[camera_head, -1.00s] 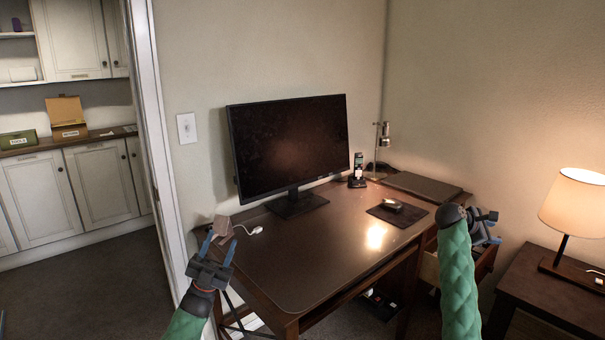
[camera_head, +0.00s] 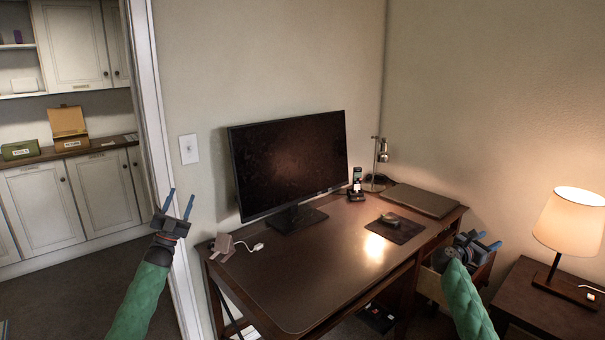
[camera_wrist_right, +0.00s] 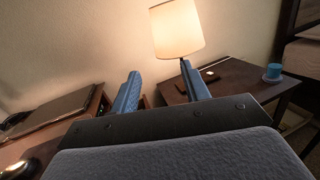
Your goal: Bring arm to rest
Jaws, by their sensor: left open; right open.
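My left gripper (camera_head: 178,205) is open and empty. It is raised to the left of the desk, in front of the white door frame. My right gripper (camera_head: 484,241) is open and empty near the right end of the desk, in front of an open drawer. In the right wrist view its two blue fingers (camera_wrist_right: 161,92) stand apart with nothing between them.
A monitor (camera_head: 288,163) stands at the back of the desk. A charger with a white cable (camera_head: 224,244) lies at the left edge. A mouse (camera_head: 390,218) sits on a dark pad, with a closed laptop (camera_head: 418,200) behind. An open drawer (camera_head: 432,284) and a lit lamp (camera_head: 572,221) are at the right.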

